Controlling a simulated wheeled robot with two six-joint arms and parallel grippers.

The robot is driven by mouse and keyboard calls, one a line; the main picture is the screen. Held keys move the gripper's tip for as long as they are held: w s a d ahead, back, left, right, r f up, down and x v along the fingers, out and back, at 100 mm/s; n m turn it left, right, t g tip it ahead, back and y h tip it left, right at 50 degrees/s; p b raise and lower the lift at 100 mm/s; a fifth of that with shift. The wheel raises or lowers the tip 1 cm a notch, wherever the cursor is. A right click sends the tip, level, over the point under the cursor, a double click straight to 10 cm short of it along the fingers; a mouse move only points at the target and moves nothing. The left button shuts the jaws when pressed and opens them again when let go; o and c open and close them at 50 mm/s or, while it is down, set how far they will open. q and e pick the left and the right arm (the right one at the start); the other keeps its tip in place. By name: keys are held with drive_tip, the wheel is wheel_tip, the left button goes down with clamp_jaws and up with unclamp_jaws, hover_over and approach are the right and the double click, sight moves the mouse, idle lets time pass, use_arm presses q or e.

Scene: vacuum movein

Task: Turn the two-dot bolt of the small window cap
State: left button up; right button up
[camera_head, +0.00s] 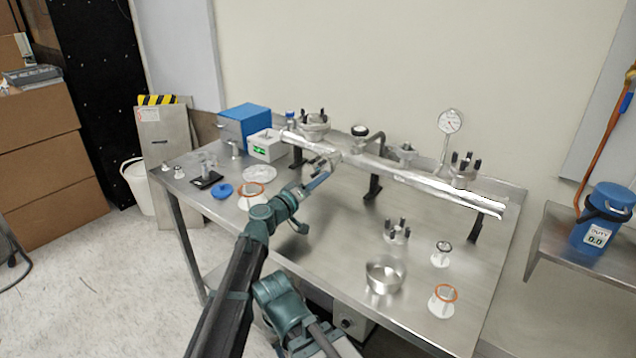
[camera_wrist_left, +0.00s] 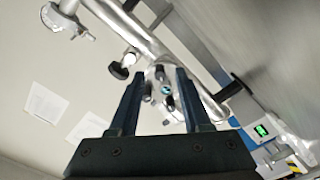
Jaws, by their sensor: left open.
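My left gripper (camera_head: 322,172) reaches up from the left to the front of the silver pipe assembly (camera_head: 415,178). In the left wrist view its two dark fingers (camera_wrist_left: 158,78) are open. I cannot make out dots on the bolts, nor whether a finger touches one. In the head view the gripper mostly hides this cap. My right gripper is not in view.
A gauge (camera_head: 450,121) and bolted flanges (camera_head: 464,165) rise from the pipe. A black knob (camera_wrist_left: 120,70) sits beside the cap. A metal bowl (camera_head: 385,278), a loose bolted flange (camera_head: 397,231) and orange-rimmed white parts (camera_head: 442,302) stand at the front right.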

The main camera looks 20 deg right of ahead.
use_arm(q)
drive_tip(key=v, duration=1.3)
drive_tip(key=shift+s+a, duration=0.25)
drive_tip(key=shift+a, duration=0.05)
